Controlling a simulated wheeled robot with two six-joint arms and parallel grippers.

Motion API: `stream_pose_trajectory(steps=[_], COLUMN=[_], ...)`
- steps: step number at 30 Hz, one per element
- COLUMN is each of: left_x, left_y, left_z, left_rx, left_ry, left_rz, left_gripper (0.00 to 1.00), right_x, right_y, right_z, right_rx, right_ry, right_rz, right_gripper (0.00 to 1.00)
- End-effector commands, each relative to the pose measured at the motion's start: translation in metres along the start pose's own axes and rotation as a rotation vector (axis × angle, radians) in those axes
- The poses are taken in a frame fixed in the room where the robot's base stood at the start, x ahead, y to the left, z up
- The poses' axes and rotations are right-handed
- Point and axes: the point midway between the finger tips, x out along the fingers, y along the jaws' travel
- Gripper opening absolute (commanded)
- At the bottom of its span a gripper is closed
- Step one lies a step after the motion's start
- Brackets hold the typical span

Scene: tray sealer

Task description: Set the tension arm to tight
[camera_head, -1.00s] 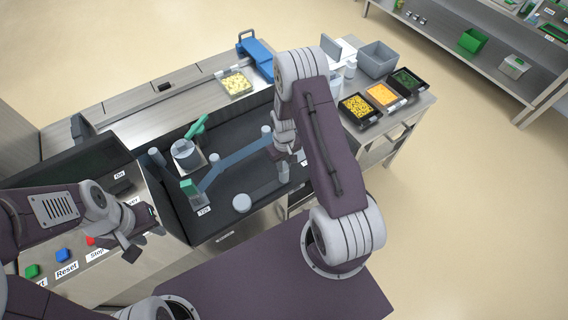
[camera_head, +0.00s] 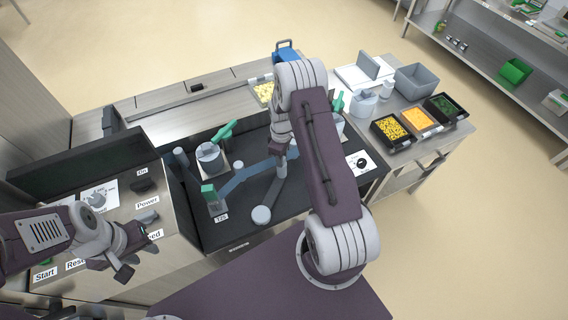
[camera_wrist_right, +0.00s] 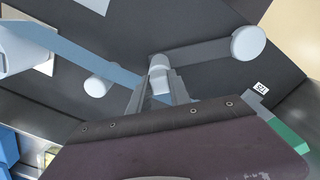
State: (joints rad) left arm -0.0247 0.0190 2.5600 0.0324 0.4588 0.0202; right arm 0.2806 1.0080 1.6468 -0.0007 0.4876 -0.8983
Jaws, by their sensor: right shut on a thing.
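The tension arm (camera_head: 272,192) is a grey bar on the dark film deck, with a pale round disc (camera_head: 262,214) at its near end. In the right wrist view the bar (camera_wrist_right: 200,52) runs from the disc to a pale upright peg (camera_wrist_right: 158,62). My right gripper (camera_wrist_right: 160,88) is shut on that peg; its fingers are mostly hidden in the head view (camera_head: 284,158). A blue film band (camera_head: 243,177) runs beside the peg. My left gripper (camera_head: 128,268) hangs empty over the control panel; its finger gap is unclear.
A green block (camera_head: 208,194) and a small label (camera_head: 221,217) are at the deck's left. A grey canister (camera_head: 209,154) with a green handle stands behind. A dial plate (camera_head: 361,162) is at right. Food trays (camera_head: 392,131) stand on the right table.

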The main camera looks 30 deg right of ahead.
Motion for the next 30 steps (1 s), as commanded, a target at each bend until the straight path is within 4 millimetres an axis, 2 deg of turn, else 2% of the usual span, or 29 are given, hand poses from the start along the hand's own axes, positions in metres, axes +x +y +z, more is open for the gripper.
stream_pose_trajectory(steps=[6,15,21,30], left_x=[0.012,0.021,0.024,0.026], left_y=[0.0,0.0,-0.001,-0.001], left_z=[0.001,0.002,0.003,0.003], left_rx=[0.0,0.0,0.0,0.0], left_ry=[0.0,0.0,0.0,0.0], left_rz=[0.0,0.0,0.0,0.0], left_gripper=[0.34,0.34,0.34,0.34], right_x=[0.003,0.002,0.001,0.0], right_y=[-0.003,-0.015,-0.022,-0.027], right_z=[-0.037,-0.075,-0.089,-0.098], right_rx=[-0.193,-0.403,-0.488,-0.54], right_ry=[0.003,0.002,0.002,0.002], right_rz=[0.003,0.002,0.002,0.001], right_gripper=[0.0,0.0,0.0,0.0])
